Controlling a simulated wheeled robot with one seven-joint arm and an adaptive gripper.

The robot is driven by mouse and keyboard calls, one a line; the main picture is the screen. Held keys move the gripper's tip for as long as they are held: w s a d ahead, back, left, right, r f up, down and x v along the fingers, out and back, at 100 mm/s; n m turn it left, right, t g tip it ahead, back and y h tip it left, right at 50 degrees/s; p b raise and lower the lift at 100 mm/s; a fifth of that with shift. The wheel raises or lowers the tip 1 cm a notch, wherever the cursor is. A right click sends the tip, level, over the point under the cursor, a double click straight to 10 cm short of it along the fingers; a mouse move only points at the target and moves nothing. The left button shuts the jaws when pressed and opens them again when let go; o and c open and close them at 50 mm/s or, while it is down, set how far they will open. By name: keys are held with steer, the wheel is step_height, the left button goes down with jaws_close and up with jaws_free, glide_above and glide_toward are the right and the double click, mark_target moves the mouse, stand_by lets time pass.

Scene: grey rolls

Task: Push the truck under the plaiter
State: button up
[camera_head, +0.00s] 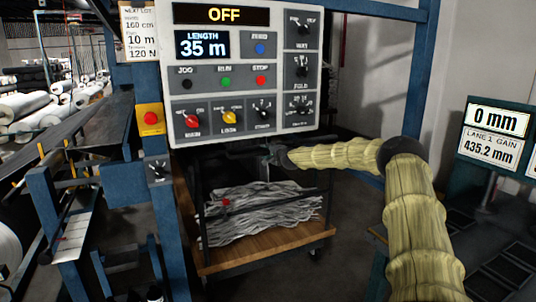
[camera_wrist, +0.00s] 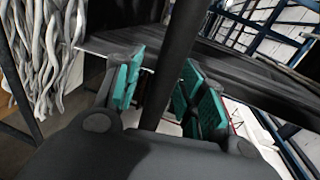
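The truck (camera_head: 270,248) is a low cart with a wooden deck, dark rails and small wheels. It carries a heap of folded grey cloth (camera_head: 265,212). It stands behind and below the control panel, inside or beside a blue frame that appears to be the plaiter (camera_head: 165,225); I cannot tell how far under. My gripper (camera_head: 272,157) is at the truck's upper rail, partly hidden in shadow. In the wrist view my gripper (camera_wrist: 165,95) has teal pads apart on either side of a dark bar (camera_wrist: 172,70), with a gap at the left pad. Grey cloth strands (camera_wrist: 50,50) hang at left.
The control panel (camera_head: 245,70) reads OFF and LENGTH 35 m. A red stop button (camera_head: 150,118) sits on the blue post. A display (camera_head: 497,138) at right reads 0 mm and LANE 1 GAIN 435.2 mm. Rolls (camera_head: 25,108) lie at left. Floor (camera_head: 345,262) shows right of the truck.

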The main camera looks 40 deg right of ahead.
steer(key=shift+s+d+r, duration=0.1)
steer(key=shift+s+d, duration=0.05)
steer(key=shift+v, duration=0.85)
steer(key=v, duration=1)
steer(key=shift+s, duration=0.1)
stand_by(0.7)
